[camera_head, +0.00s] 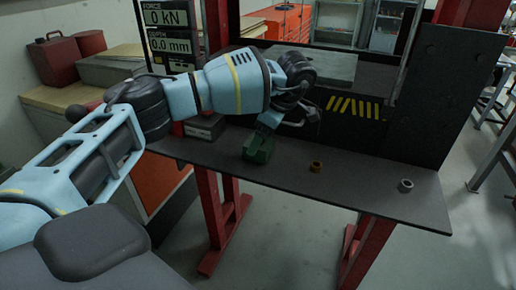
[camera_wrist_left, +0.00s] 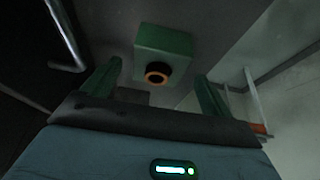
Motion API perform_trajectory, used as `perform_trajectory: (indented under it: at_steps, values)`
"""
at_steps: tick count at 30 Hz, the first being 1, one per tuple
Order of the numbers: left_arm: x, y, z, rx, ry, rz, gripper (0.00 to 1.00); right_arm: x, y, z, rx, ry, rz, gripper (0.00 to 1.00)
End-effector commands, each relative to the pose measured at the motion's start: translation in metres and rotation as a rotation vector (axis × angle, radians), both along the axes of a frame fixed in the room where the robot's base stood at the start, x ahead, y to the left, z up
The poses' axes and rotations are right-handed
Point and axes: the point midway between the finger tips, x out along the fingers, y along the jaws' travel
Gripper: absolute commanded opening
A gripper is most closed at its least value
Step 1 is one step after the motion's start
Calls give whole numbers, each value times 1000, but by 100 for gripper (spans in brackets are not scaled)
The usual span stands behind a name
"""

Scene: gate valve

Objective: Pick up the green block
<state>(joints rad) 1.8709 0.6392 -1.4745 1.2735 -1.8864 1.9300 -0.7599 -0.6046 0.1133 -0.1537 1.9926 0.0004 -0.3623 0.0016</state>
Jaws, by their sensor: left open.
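The green block (camera_head: 258,148) is a small dark green shape on the grey work table, left of the brass-coloured nut. My left gripper (camera_head: 264,128) points down at the block from above, and its fingers are hard to tell apart from it there. In the left wrist view the gripper (camera_wrist_left: 156,72) is open, with one green finger at each side. The green block (camera_wrist_left: 163,42) lies ahead between the fingers, with nothing gripped. A dark ring with an orange-brown inner rim shows at its lower edge. I cannot tell whether the fingers touch the block. My right gripper is out of view.
A brass-coloured nut (camera_head: 316,166) and a grey nut (camera_head: 405,185) lie on the table (camera_head: 358,184) to the right. A dark upright panel (camera_head: 447,95) stands at the table's right. A plate with yellow stripes (camera_head: 354,106) is behind. The front right of the table is mostly clear.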

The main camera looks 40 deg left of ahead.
Motion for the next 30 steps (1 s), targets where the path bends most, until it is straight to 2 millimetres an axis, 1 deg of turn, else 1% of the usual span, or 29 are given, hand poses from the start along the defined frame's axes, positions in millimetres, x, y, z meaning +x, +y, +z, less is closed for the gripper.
perform_trajectory:
  at_steps: [3,6,9,15,17,30]
  values:
    - [-1,5,-16,1,1,3,85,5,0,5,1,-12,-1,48]
    - [-2,9,-25,0,-1,2,85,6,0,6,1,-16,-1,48]
    - [-2,11,-30,0,0,1,85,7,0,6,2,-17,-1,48]
    - [-2,11,-30,0,-1,1,85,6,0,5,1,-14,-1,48]
    - [-2,11,-30,0,-1,1,79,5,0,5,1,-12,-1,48]
    - [-2,10,-30,0,-1,1,21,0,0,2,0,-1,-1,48]
